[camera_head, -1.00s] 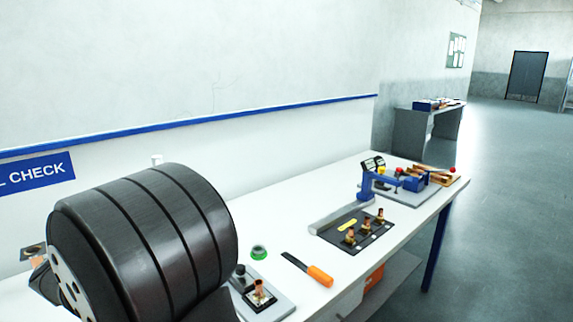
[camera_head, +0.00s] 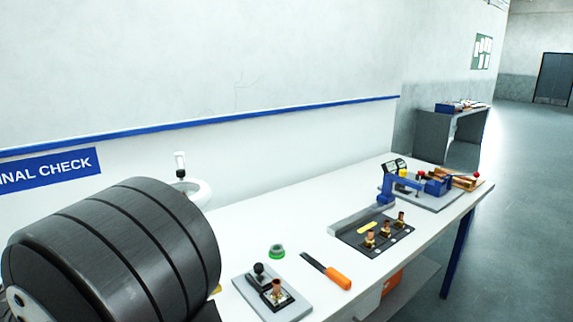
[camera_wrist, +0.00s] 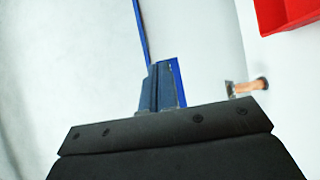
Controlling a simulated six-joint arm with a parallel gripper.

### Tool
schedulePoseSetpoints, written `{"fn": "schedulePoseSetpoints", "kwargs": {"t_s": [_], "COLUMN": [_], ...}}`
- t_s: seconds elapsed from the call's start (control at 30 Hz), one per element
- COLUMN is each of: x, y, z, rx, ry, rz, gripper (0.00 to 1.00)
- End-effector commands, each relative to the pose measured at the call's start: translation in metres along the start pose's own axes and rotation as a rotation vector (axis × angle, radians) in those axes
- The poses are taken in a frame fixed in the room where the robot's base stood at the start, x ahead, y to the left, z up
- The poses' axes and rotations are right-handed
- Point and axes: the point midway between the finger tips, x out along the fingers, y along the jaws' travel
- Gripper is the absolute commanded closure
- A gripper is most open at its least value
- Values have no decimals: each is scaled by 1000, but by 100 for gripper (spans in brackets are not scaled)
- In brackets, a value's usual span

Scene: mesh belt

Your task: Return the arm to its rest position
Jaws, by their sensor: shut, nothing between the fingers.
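My gripper (camera_wrist: 165,88) shows in the wrist view as two narrow dark fingers side by side beyond a wide dark plate. The fingers are together with nothing between them. A blue strip and a blue panel edge lie behind them against a pale surface; I cannot tell the distance. In the head view my large black arm link fills the lower left, and my gripper is hidden or out of frame.
The white bench (camera_head: 300,217) carries a grey plate with fittings (camera_head: 272,291), a green ring (camera_head: 277,251), an orange-handled tool (camera_head: 338,278), a black plate with copper fittings (camera_head: 375,236) and a blue clamp fixture (camera_head: 437,186). A red bin (camera_wrist: 285,14) shows in the wrist view.

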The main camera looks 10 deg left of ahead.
Motion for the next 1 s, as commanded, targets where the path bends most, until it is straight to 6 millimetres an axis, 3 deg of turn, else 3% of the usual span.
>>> {"fn": "schedulePoseSetpoints", "kwargs": {"t_s": [0.4, 1.0], "x": [28, 41], "y": [51, 111], "z": [69, 173], "rx": [99, 282], "ry": [-171, -374], "rz": [-78, -234], "gripper": [100, 100]}}
